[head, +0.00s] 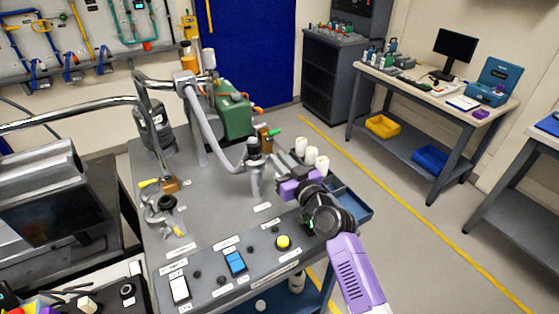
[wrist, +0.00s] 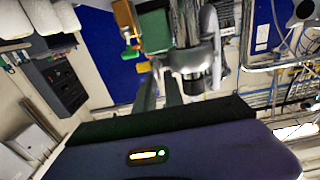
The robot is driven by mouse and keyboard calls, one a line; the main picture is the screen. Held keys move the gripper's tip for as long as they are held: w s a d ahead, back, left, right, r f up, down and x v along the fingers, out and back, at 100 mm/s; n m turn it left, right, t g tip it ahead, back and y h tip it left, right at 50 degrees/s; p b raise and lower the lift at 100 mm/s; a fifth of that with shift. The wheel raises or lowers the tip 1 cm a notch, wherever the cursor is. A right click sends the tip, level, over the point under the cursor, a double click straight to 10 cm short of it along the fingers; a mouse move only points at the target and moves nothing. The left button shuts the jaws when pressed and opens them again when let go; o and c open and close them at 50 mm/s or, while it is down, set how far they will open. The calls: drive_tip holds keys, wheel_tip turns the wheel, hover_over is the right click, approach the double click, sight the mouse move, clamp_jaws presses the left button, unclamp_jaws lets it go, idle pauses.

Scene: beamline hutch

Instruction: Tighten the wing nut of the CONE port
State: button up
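A grey metal port fitting (head: 256,172) stands upright on the grey bench, with a ribbed grey hose (head: 205,125) running into it. What seems to be the same fitting, with a clamp-like collar, shows in the wrist view (wrist: 195,70). I cannot make out a wing nut or read a CONE label. Another fitting (head: 166,208) with a brass part stands at the bench's left. My purple gripper (head: 284,188) is just right of the hose fitting, close to it; contact cannot be told.
Three white cylinders (head: 311,155) stand behind my gripper, beside a blue tray (head: 352,202) at the bench's right edge. A green pump (head: 233,115) stands behind the hose. Front panel has a white switch (head: 179,289), blue switch (head: 236,262) and yellow button (head: 283,242). Mid-bench is mostly clear.

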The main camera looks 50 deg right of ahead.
clamp_jaws()
idle(0.4)
drive_tip(key=shift+m, duration=0.3)
idle(1.0)
drive_tip(key=shift+s+d+f+m+p, duration=0.1)
drive_tip(key=shift+d+f+m+p, duration=0.3)
drive_tip(key=shift+m, duration=3.65)
drive_tip(key=shift+s+d+f+m+p, duration=0.25)
drive_tip(key=shift+f+m, duration=0.35)
drive_tip(key=shift+m, duration=3.4)
drive_tip(key=shift+w+d+f+m+p, duration=0.15)
drive_tip(key=shift+f+m+p, duration=0.3)
drive_tip(key=shift+m, duration=3.6)
drive_tip(key=shift+s+f, duration=0.1)
